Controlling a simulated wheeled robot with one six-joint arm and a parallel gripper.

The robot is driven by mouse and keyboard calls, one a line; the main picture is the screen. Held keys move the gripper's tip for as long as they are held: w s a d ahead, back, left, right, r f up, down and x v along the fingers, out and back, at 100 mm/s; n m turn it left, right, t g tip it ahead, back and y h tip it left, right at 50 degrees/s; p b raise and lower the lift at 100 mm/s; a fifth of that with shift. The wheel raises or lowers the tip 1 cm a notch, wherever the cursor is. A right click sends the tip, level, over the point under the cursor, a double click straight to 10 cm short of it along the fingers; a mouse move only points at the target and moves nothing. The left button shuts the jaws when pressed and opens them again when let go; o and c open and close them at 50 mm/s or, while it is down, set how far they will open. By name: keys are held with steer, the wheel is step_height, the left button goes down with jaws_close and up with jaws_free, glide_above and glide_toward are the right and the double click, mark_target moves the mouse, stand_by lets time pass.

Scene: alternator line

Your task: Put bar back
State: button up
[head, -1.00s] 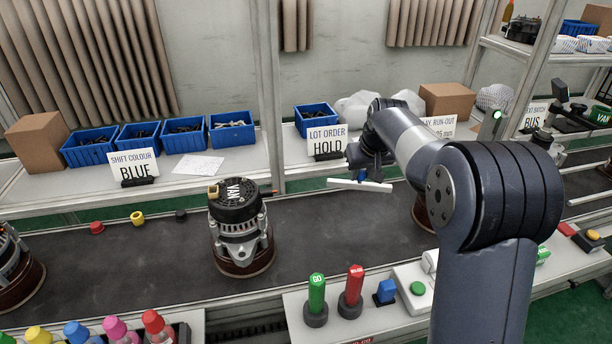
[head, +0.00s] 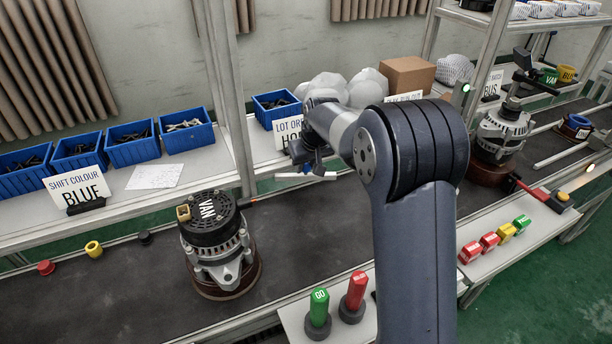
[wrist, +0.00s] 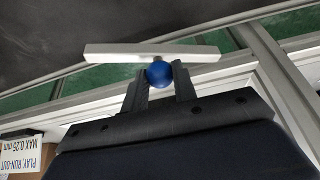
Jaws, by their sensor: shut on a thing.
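The bar (head: 318,176) is a pale, straight strip with a blue round knob (wrist: 159,74). My gripper (wrist: 160,88) is shut on the knob, one finger on each side, and the bar (wrist: 115,53) lies across beyond the fingertips. In the head view my gripper (head: 308,163) holds the bar raised in front of the shelf edge, near the LOT ORDER HOLD sign. The sign's text is partly hidden by my arm. From the head view I cannot tell the bar's exact height.
An alternator marked VAN (head: 217,240) stands on the dark conveyor (head: 110,295). Another alternator (head: 502,135) stands at the right. Green GO (head: 319,308) and red (head: 356,291) posts stand at the front. Blue bins (head: 187,130) and a SHIFT COLOUR BLUE sign (head: 77,188) line the shelf.

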mark_target(306, 176)
steer(key=shift+f, duration=1.85)
steer(key=shift+f, duration=0.1)
steer(key=o, duration=0.8)
steer(key=shift+o, duration=0.2)
steer(key=shift+r, duration=0.35)
steer(key=v, duration=1.1)
steer(key=shift+s+r, duration=0.2)
steer(key=shift+r, duration=0.05)
